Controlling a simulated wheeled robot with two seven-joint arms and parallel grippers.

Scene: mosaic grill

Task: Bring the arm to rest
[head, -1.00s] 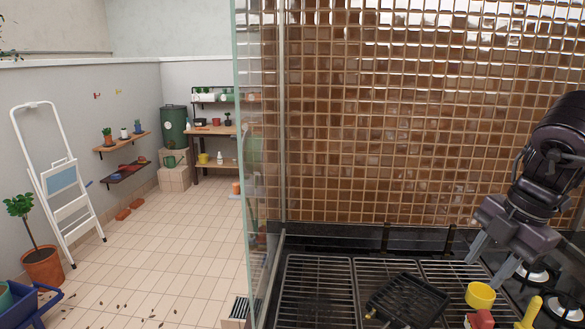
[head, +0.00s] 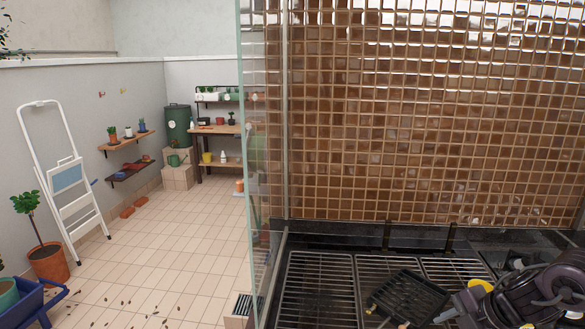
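My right arm comes in low at the right edge, and its gripper (head: 455,311) is close to the bottom edge of the head view, above the right part of the grill. A grey finger shows at its left side, but the rest of the gripper is cut off or hidden, so its opening cannot be told. My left gripper is not in view. A black grill pan (head: 408,297) lies on the grill grates just left of my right gripper. Part of a yellow object (head: 480,286) shows behind my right arm.
Metal grill grates (head: 318,283) fill the counter in front of a brown tiled wall (head: 420,120). A glass panel (head: 250,180) stands at the grill's left. Beyond it are a tiled floor (head: 150,250), a white stepladder (head: 62,180) and a potted plant (head: 47,262).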

